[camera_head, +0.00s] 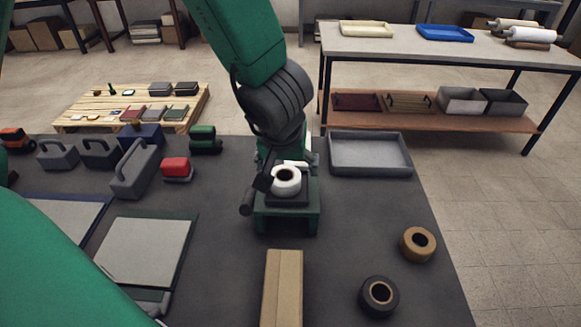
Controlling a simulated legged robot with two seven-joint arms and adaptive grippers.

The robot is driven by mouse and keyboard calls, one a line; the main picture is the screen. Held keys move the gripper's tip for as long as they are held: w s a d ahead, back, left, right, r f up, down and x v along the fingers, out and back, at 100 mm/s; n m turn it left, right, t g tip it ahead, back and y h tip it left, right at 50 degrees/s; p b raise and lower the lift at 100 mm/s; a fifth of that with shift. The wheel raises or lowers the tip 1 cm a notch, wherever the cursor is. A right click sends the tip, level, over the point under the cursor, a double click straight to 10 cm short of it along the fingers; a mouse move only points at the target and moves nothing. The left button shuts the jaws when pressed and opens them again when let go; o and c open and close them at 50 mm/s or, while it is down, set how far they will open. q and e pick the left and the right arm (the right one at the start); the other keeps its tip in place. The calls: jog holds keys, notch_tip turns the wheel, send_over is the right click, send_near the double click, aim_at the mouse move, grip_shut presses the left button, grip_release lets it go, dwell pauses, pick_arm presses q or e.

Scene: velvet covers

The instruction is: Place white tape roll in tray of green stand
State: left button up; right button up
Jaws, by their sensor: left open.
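The white tape roll (286,191) sits in the dark tray (290,202) on top of the green stand (288,220), near the middle of the dark table. Its dark centre hole faces me. My left gripper (262,188) comes down from above at the roll's left and far side. It is open, with a dark finger beside the roll's left edge. Its wrist and fingers hide part of the stand's back, and I cannot tell whether a finger touches the roll. My right gripper is not in view.
A grey tray (370,170) lies right of the stand. A brown tape roll (418,243) and a black tape roll (379,296) lie at the front right. A cardboard box (283,288) is in front of the stand. Grey toolholders and a red-topped block (176,169) stand left.

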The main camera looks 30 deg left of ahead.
pick_arm(q)
jog(key=p+v, duration=0.4)
jog(key=v, duration=0.5)
jog(key=shift+a, duration=0.15)
jog(key=shift+f, duration=0.1)
